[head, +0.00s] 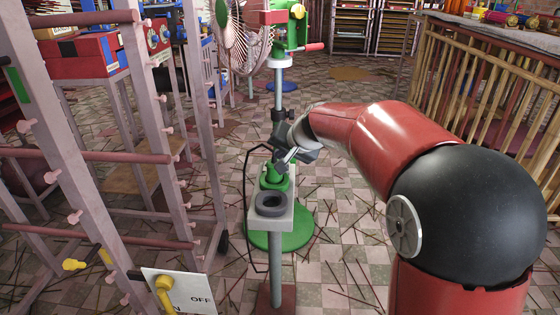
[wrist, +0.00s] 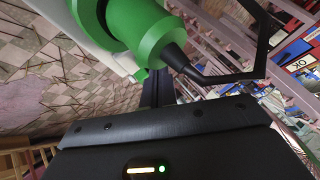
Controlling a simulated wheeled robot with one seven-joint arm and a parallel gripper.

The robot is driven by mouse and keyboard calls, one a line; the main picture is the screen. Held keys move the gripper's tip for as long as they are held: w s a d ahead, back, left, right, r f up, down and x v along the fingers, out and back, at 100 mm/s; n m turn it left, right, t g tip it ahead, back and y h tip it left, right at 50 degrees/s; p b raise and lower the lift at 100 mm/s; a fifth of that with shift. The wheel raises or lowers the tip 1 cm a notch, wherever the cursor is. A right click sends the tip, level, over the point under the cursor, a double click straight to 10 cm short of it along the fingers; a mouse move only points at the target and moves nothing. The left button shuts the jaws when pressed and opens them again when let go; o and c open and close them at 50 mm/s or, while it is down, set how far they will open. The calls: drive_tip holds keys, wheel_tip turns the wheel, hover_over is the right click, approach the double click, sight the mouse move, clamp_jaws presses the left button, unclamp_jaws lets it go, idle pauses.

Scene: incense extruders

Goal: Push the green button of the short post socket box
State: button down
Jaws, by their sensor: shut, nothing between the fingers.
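The short post socket box (head: 288,218) is a pale box on a grey post in the middle of the head view. A dark round ring (head: 271,201) sits at its near end. A green stepped part (head: 273,183) stands behind the ring; in the wrist view a large green round part (wrist: 150,35) carries a black cone and cable. I cannot make out a separate green button. My gripper (head: 284,163) is shut and empty, just above and behind the green part in the head view. Whether it touches is unclear. Its dark fingers (wrist: 157,88) partly show in the wrist view.
The black cable (head: 248,215) loops left of the post. A pale rack with red bars (head: 110,156) and a switch panel (head: 180,291) stand left. A green machine (head: 285,30) is behind. A wooden railing (head: 490,95) is right. Sticks litter the floor.

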wheel_tip(320, 180, up, 6)
drive_tip(key=p, duration=0.3)
drive_tip(key=shift+f+p, duration=0.2)
drive_tip(key=shift+p, duration=0.2)
drive_tip(key=s+d+h+p, duration=0.1)
drive_tip(key=s+d, duration=0.4)
drive_tip(key=s, duration=0.6)
drive_tip(key=s+d+n+g+h+p, duration=0.1)
drive_tip(key=s+d, duration=0.5)
drive_tip(key=s, duration=0.6)
drive_tip(key=s+d+n+g+h+p, duration=0.1)
drive_tip(key=s+d+h+p, duration=0.1)
drive_tip(key=s+d, duration=0.4)
drive_tip(key=s+h, duration=0.1)
drive_tip(key=s, duration=0.4)
drive_tip(key=shift+s+d+p, duration=0.15)
drive_tip(key=shift+d+p, duration=0.1)
drive_tip(key=shift+p, duration=0.1)
